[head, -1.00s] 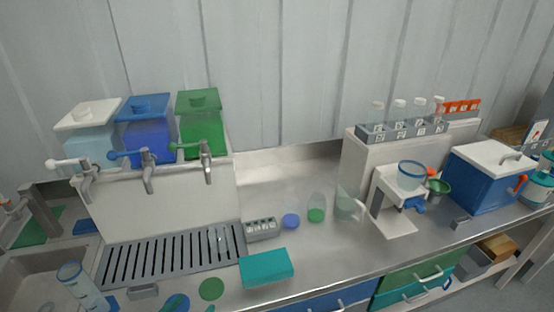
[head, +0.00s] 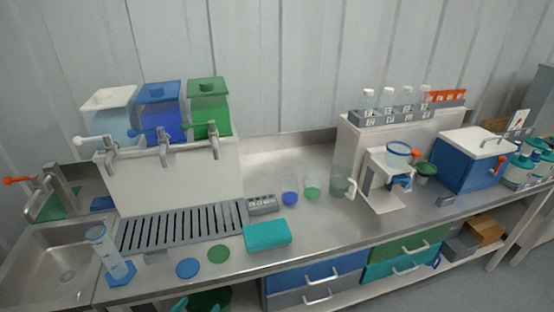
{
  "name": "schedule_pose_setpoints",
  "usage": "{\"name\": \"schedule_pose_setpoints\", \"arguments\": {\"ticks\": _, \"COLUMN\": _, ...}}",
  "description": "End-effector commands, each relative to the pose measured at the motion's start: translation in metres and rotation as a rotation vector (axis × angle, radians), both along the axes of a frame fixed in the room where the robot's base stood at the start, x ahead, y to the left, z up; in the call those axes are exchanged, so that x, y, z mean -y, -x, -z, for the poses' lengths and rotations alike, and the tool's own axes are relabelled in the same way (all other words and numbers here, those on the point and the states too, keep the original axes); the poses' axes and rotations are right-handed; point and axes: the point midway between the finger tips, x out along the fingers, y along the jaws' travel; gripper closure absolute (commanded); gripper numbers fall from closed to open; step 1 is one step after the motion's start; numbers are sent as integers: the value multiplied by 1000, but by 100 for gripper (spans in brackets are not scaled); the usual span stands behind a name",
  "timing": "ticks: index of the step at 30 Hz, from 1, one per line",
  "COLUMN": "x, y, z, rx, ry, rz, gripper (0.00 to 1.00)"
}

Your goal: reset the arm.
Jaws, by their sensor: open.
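My arm and my gripper do not show in the head view. The task names no other object. The steel bench (head: 330,222) stands along the corrugated wall, with its top in clear sight.
Three tap tanks, white (head: 112,122), blue (head: 158,122) and green (head: 209,119), stand above a slotted drain (head: 180,234). A sink (head: 50,262) and a graduated cylinder (head: 108,250) are at left. A teal block (head: 267,234) lies near the front edge. A blue cooler (head: 465,170) stands at right.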

Motion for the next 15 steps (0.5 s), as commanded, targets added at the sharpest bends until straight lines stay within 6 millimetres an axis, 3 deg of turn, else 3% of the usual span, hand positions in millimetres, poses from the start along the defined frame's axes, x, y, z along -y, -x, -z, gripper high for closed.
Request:
{"name": "schedule_pose_setpoints", "arguments": {"ticks": 10, "x": 23, "y": 9, "z": 46, "rx": -45, "ry": 45, "rz": -109, "gripper": 38}}
{"name": "schedule_pose_setpoints", "arguments": {"ticks": 15, "x": 42, "y": 26, "z": 79, "rx": -73, "ry": 61, "rz": -196, "gripper": 38}}
